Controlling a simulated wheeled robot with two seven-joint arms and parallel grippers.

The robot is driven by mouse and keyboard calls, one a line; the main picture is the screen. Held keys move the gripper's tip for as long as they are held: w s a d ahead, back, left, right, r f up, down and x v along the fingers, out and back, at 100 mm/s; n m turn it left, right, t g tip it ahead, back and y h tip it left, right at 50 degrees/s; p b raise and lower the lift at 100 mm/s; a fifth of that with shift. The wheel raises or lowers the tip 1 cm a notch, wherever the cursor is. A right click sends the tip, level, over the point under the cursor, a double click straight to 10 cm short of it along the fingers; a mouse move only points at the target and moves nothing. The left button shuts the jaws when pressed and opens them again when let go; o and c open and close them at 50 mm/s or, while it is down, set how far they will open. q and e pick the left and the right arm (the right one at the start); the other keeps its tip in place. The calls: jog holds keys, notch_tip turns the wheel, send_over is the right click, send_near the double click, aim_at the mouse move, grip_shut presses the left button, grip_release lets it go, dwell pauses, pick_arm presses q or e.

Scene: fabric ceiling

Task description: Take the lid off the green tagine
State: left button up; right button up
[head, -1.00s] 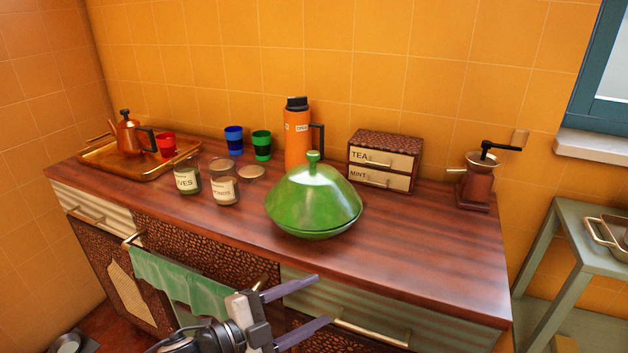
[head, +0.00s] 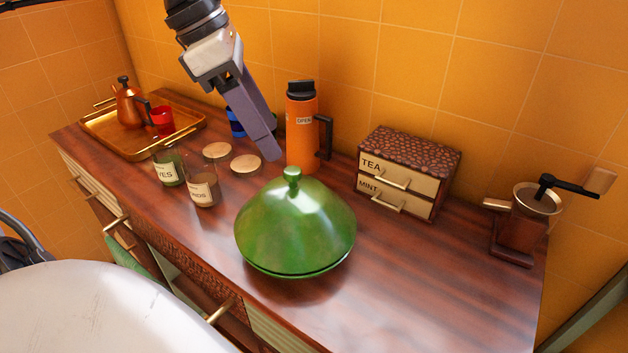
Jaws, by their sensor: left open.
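The green tagine stands on the wooden counter (head: 420,265). Its cone-shaped lid (head: 295,225) sits on the base, of which only a thin dark rim shows under the lid's edge. The round green knob (head: 292,176) is at the top of the lid. My left gripper (head: 263,152) hangs from the top of the view with its fingers pointing down, up and to the left of the knob. It is open, empty and apart from the lid; one finger mostly hides the other. My right gripper is not in view.
An orange flask (head: 301,140) stands close behind the tagine. A tea and mint drawer box (head: 405,172) and a grinder (head: 527,225) are to the right. Two labelled jars (head: 203,188), round lids (head: 246,164), a blue cup (head: 235,121) and a brass tray (head: 97,127) are to the left.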

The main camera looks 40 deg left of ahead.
aim_at(291, 171)
pick_arm(q)
jog(key=x, duration=0.3)
jog(key=shift+s+f, duration=0.2)
jog(key=shift+f, duration=0.15)
jog(key=shift+w+d+p+x, duration=0.1)
jog(key=shift+p+x, duration=0.1)
jog(key=shift+x, duration=1.3)
jog(key=shift+w+d+p+x, duration=0.1)
jog(key=shift+p+x, duration=0.05)
jog(key=shift+x, duration=1.4)
jog(key=shift+r, duration=0.2)
jog(key=shift+c, duration=0.5)
jog(key=shift+s, duration=0.1)
grip_shut()
